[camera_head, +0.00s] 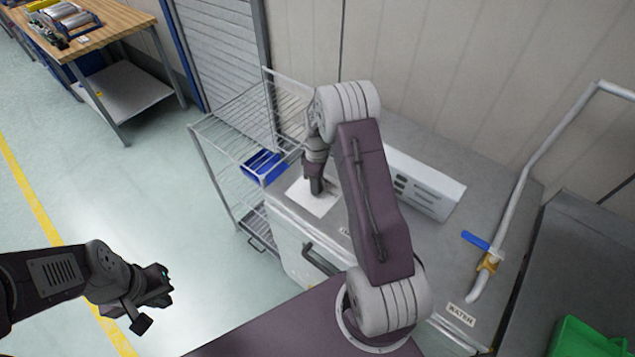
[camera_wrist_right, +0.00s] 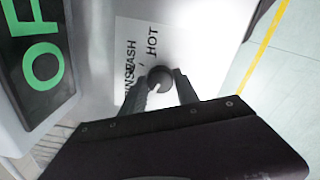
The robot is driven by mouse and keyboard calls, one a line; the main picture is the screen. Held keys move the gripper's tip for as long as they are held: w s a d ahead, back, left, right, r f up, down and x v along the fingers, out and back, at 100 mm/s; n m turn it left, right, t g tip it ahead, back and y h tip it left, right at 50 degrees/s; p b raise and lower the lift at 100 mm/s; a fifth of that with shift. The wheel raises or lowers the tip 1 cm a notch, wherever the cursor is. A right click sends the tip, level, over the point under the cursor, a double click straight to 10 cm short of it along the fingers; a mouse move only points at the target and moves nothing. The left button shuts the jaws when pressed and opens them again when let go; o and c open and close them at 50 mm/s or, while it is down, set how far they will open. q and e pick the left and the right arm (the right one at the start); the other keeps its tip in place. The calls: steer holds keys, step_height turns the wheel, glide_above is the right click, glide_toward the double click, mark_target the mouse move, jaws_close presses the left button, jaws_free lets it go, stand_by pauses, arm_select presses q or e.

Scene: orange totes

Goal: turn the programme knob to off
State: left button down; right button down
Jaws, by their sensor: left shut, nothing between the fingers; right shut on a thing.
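The programme knob (camera_wrist_right: 160,76) is dark and round and sits on a white label plate (camera_wrist_right: 128,45) on the machine. In the right wrist view the plate carries the words HOT, WASH and another partly covered word. My right gripper (camera_wrist_right: 163,90) is shut on the knob, one finger on each side. In the head view my right gripper (camera_head: 317,188) reaches down to the plate and hides the knob. I cannot tell where the knob's pointer is. A dark display (camera_wrist_right: 40,55) shows green letters OF, cut off by the frame edge. My left gripper (camera_head: 150,300) is shut and empty, away from the machine.
A wire rack (camera_head: 235,130) with a blue bin (camera_head: 264,167) stands left of the machine. A blue-handled valve (camera_head: 482,243) on a pipe and a WATER label (camera_head: 460,314) are at the right. A green bin (camera_head: 588,338) is at the lower right. Open floor lies left.

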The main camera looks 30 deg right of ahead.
steer(key=c, duration=1.3)
jaws_free()
steer(key=o, duration=0.4)
steer(key=shift+w, duration=0.1)
steer(key=shift+a, duration=0.1)
step_height(320, 180, up, 9)
steer(key=b, duration=0.1)
steer(key=shift+b, duration=0.3)
steer(key=shift+a, duration=0.1)
